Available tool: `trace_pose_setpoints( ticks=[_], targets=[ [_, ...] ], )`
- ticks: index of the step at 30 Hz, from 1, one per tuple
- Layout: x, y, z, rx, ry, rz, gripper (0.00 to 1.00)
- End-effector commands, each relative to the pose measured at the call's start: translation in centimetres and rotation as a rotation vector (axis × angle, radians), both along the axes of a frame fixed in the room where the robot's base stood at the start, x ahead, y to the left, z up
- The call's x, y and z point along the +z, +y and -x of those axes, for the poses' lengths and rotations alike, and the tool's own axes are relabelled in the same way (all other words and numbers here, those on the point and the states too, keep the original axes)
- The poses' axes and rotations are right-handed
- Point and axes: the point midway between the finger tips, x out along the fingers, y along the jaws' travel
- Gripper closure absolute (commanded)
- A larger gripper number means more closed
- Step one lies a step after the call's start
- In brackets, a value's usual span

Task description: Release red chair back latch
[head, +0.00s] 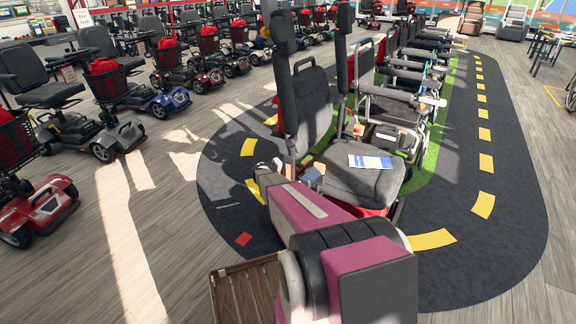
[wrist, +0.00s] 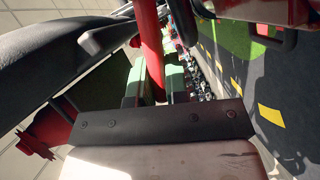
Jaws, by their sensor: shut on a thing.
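The red chair (head: 362,184) stands on the dark mat, with a black seat, an upright black back (head: 307,104) and red parts low down. A blue-and-white card lies on its seat. In the wrist view my gripper (wrist: 154,78) has its two green-and-dark fingers shut on a red tube (wrist: 150,40) of the chair, which runs between them. A black padded part (wrist: 70,60) of the chair is close on the left. I cannot make out the latch itself. In the head view my arm covers the chair's near lower side, and the fingers are not clear.
More grey and black chairs (head: 400,95) stand in a row behind on a green strip. Red and blue scooters (head: 165,100) line the left. A wooden slatted thing (head: 245,292) is at the bottom. The dark mat (head: 500,240) is clear on the right.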

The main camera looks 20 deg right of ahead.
Motion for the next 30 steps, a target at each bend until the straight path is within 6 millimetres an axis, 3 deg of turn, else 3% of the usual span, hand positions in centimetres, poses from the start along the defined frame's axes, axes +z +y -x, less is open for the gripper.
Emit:
trace_pose_setpoints(
  ticks=[30],
  targets=[
    [-3.7, -0.1, 0.2, -0.002, 0.484, 0.376, 1.0]
  ],
)
